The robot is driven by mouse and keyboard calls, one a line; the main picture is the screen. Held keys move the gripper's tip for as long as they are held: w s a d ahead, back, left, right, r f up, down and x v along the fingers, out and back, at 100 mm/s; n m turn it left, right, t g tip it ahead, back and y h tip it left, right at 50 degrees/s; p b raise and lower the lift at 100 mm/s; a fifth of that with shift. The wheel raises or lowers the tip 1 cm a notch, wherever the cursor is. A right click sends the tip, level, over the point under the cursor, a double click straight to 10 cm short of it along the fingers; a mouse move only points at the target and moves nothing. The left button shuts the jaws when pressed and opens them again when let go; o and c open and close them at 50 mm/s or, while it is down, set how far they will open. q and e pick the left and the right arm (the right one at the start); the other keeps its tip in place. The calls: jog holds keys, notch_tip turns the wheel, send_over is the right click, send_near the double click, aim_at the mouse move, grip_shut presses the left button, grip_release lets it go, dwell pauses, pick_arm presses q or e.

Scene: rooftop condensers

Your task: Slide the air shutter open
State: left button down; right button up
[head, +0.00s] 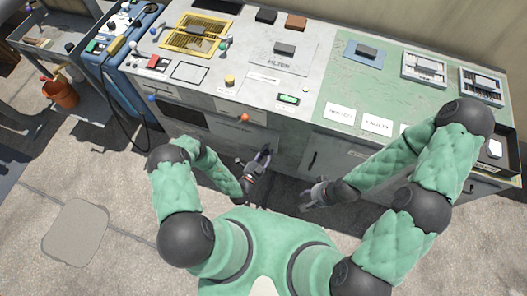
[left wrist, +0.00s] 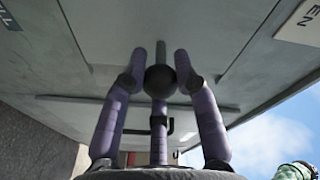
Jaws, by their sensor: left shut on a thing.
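My left gripper (head: 256,164) is at the grey front of the cabinet, below the worktop. In the left wrist view its purple fingers (left wrist: 160,62) are closed around a round black knob (left wrist: 160,79), one on each side. The knob stands out from a grey metal face, which I take to be the air shutter (left wrist: 75,95); its edges are hard to make out. In the head view the knob is mostly hidden by the gripper. My right gripper (head: 312,194) is apart from the cabinet front, its fingers spread and empty.
The grey worktop (head: 265,93) carries a yellow grate (head: 194,36) and several knobs. A green panel (head: 385,75) with labels lies to its right. A label ending in "EN" (left wrist: 299,22) shows in the left wrist view. An orange bucket (head: 61,92) stands far left.

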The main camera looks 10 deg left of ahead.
pick_arm(q)
jog(key=shift+s+d+f, duration=0.1)
jog(key=shift+d, duration=0.15)
jog(key=c, duration=1)
grip_release()
jog(key=shift+o, duration=0.3)
jog(key=shift+s+a, duration=0.2)
jog(key=shift+s, duration=0.2)
jog(key=v, duration=1.1)
